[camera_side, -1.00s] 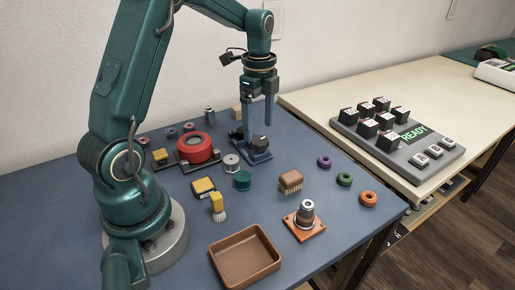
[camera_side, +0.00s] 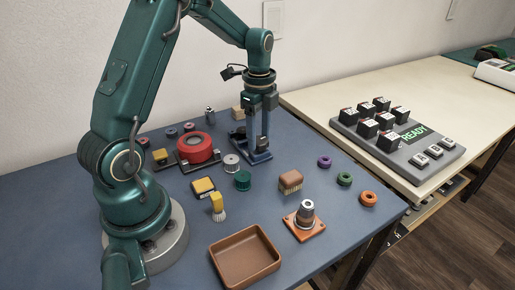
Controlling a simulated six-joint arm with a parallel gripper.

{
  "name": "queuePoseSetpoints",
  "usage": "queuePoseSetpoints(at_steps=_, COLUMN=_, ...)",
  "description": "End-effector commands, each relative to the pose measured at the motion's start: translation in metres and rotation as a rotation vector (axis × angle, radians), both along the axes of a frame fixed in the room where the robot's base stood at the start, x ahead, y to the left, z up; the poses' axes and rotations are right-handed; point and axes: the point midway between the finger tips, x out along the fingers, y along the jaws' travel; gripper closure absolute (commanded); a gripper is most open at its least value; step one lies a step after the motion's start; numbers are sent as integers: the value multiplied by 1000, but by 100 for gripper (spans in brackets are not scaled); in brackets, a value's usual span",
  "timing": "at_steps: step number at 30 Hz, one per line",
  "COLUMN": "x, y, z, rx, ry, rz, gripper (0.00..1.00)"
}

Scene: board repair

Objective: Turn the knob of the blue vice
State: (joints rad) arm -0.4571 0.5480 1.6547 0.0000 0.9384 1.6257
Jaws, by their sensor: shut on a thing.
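The blue vice (camera_side: 260,157) stands on the blue mat toward the back, below my wrist. My gripper (camera_side: 258,140) points straight down at the vice, its two fingers low on either side of the vice's dark knob. The fingers are shut on the knob, which is mostly hidden between them. The exact turn of the knob cannot be told.
A red round part (camera_side: 194,148) sits on a dark stand left of the vice. A silver knurled cylinder (camera_side: 231,163) and a green spool (camera_side: 242,181) stand just in front.

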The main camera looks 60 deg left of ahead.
Motion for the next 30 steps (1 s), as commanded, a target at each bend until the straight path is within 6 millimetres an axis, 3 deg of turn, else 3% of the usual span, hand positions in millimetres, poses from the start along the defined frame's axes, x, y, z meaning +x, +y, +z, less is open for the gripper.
queuePoseSetpoints(at_steps=11, x=0, y=0, z=1, rx=0, ry=0, rz=176, gripper=100)
queuePoseSetpoints(at_steps=30, x=-1, y=-1, z=1, rx=0, ry=0, rz=775, gripper=100)
